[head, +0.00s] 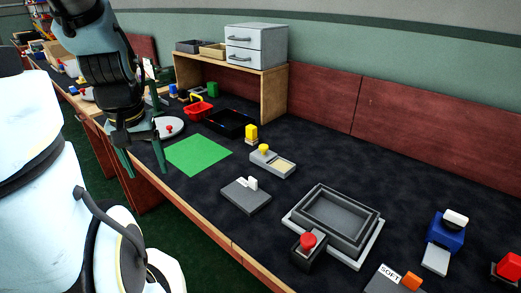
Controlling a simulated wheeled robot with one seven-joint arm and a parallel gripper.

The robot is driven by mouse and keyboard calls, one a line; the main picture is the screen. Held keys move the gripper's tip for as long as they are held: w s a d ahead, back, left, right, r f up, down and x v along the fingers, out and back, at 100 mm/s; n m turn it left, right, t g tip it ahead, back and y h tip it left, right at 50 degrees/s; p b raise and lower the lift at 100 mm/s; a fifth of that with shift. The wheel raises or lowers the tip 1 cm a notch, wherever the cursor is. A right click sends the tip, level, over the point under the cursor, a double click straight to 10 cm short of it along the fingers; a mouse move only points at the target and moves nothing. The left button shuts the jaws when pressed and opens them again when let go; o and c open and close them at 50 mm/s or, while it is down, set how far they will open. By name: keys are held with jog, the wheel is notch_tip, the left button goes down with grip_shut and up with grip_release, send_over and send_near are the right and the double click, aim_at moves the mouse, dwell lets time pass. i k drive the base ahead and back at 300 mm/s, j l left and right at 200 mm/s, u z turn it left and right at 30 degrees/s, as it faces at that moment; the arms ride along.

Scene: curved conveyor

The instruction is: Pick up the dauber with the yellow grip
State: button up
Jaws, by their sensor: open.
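A small piece with a round yellow grip (264,149) sits at the left end of a grey holder (284,175) with a cream pad, near the middle of the table. Just behind it stands an upright yellow block-shaped piece (251,134). I cannot tell for certain which of the two is the dauber. My gripper (142,160) is at the left, pointing down near the table's front edge, left of the green mat. Its two green fingers are apart with nothing between them. It is well left of both yellow pieces.
A green mat (198,155) lies between my gripper and the yellow pieces. A disc with a red knob (168,128) is close behind my fingers. A grey block with a white tab (246,195) and a grey tray (374,243) stand in front and right.

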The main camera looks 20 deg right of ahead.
aim_at(252, 138)
jog(key=z, duration=1.55)
jog(key=i+j, duration=0.1)
jog(key=j, duration=1.65)
jog(key=i+j+z, duration=0.15)
jog(key=j, duration=1.6)
jog(key=k, duration=0.05)
